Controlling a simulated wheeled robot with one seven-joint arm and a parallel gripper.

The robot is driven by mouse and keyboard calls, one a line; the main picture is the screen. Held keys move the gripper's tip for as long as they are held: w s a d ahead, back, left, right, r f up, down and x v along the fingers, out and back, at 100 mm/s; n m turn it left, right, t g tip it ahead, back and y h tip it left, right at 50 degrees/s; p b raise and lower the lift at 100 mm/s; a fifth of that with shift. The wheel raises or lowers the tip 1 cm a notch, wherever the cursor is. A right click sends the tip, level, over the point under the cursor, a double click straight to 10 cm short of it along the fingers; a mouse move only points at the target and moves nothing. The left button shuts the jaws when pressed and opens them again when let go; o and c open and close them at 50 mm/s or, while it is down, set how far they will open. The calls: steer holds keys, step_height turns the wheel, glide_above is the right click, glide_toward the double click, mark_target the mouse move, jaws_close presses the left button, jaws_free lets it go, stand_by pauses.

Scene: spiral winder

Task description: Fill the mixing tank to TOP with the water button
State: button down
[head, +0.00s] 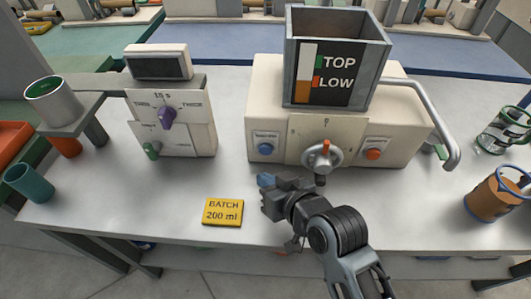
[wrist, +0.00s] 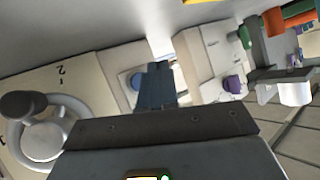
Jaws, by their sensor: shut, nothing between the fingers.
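The mixing tank (head: 335,28) is an open grey box on a cream machine. Its gauge has a green TOP mark and a red-orange LOW mark; the orange-brown column in the white strip (head: 308,60) reaches about the LOW mark. A blue button (head: 265,149) is on the machine's front left, its small label unreadable. My gripper (head: 265,180) is shut and empty, just below and in front of this button. In the wrist view the shut blue fingers (wrist: 160,70) are beside the blue button (wrist: 137,80); I cannot tell whether they touch.
A round valve handle (head: 322,157) and an orange button (head: 373,154) are right of the blue button. A purple-knobbed dispenser (head: 180,135) stands left. A yellow BATCH 200 ml card (head: 222,211) lies in front. Cups and a jar (head: 493,197) stand at the table's sides.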

steer(key=shift+w+d+b, duration=0.1)
steer(key=shift+w+b, duration=0.4)
steer(key=shift+w, duration=1.75)
steer(key=shift+w, duration=0.1)
steer(key=shift+w, duration=0.3)
steer(key=shift+w, duration=0.4)
stand_by(3.0)
stand_by(0.8)
steer(key=shift+s, duration=0.8)
steer(key=shift+s+p, duration=0.1)
steer(key=shift+p, duration=0.2)
steer(key=shift+s+p, duration=1.05)
steer(key=shift+s, duration=1.4)
